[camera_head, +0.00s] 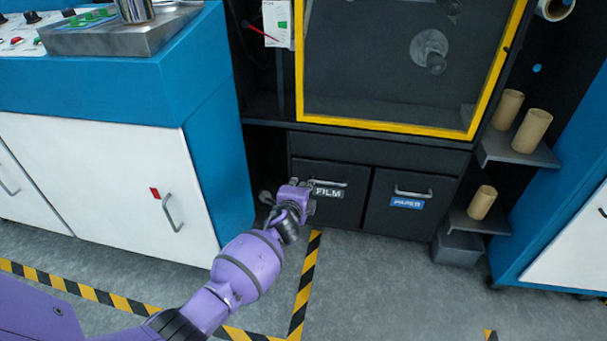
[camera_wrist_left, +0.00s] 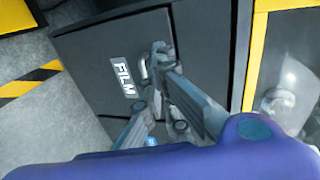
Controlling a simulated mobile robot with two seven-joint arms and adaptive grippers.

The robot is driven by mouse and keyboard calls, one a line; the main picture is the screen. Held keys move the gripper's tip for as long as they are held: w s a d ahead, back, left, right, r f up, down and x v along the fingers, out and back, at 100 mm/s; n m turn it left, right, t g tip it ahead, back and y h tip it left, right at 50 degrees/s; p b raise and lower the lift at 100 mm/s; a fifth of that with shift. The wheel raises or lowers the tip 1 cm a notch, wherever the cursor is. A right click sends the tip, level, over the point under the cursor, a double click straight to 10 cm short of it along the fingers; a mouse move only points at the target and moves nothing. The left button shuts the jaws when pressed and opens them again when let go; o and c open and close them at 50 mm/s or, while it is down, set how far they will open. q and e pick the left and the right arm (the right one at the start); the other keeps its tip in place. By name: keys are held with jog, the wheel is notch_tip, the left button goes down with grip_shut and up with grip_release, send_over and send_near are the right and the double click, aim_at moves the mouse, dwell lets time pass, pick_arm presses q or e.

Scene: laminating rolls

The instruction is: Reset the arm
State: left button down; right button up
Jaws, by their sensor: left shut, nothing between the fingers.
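My left arm is purple and reaches in from the lower left in the head view. My left gripper (camera_head: 304,193) is in front of the left part of the dark drawer labelled FILM (camera_head: 346,209), close to its handle (camera_head: 333,184). The gripper is shut and empty. In the left wrist view the grey fingers show beside the FILM label (camera_wrist_left: 122,77) and hide part of the handle; I cannot tell whether they touch it. The FILM drawer front looks about level with the PAPER drawer (camera_head: 420,215). My right gripper is not in view.
A yellow-framed window (camera_head: 385,124) is above the drawers. Cardboard tubes (camera_head: 532,130) stand on shelves at the right. A blue and white cabinet (camera_head: 100,180) borders my arm on the left. The grey floor (camera_head: 375,285) in front of the drawers is clear, with striped tape (camera_head: 302,285).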

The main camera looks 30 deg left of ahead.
pick_arm(q)
jog(key=shift+v, duration=0.85)
jog(key=shift+f, duration=0.15)
